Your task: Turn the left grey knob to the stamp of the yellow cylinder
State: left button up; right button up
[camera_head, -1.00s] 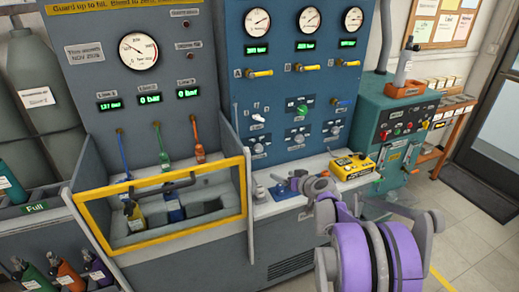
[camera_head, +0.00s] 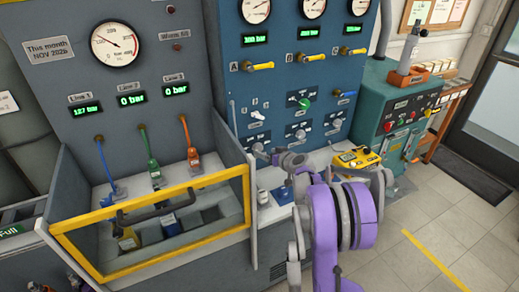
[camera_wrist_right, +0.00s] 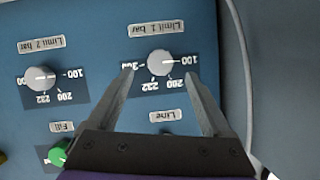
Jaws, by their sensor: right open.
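My left gripper is out of view.
The second grey knob (camera_head: 299,135) and the green knob (camera_head: 304,103) are close by on the panel. A yellow device (camera_head: 356,158) lies on the bench at right. The yellow-framed guard (camera_head: 150,222) stands left of my arm.

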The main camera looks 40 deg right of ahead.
aim_at(259, 149)
jog(key=x, duration=0.6)
grip_shut()
dwell(0.3)
